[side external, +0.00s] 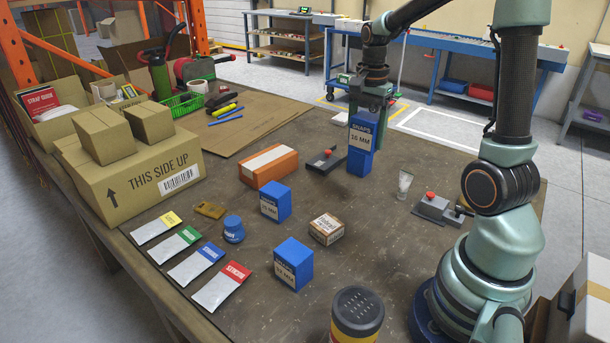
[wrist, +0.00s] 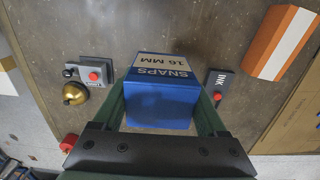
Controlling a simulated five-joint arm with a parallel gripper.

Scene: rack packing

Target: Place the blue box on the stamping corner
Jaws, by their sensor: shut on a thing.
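My gripper (side external: 368,112) is shut on a tall blue box (side external: 360,160) labelled SNAPS 16 MM. The box hangs upright between the fingers, at or just above the brown table; I cannot tell if it touches. In the wrist view, my gripper (wrist: 160,95) has a finger on each side of the blue box (wrist: 160,108). A dark INK pad (side external: 326,163) with a red knob lies left of the box. A grey block with a red button (side external: 432,205) lies to its right. No marked stamping corner is clearly visible.
Two other blue boxes (side external: 275,203) (side external: 293,265) stand on the table. An orange box (side external: 268,166), a small carton (side external: 326,229) and a white tube (side external: 404,184) are nearby. A brass bell (wrist: 74,94) sits by the grey block. Bare table lies in front of the held box.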

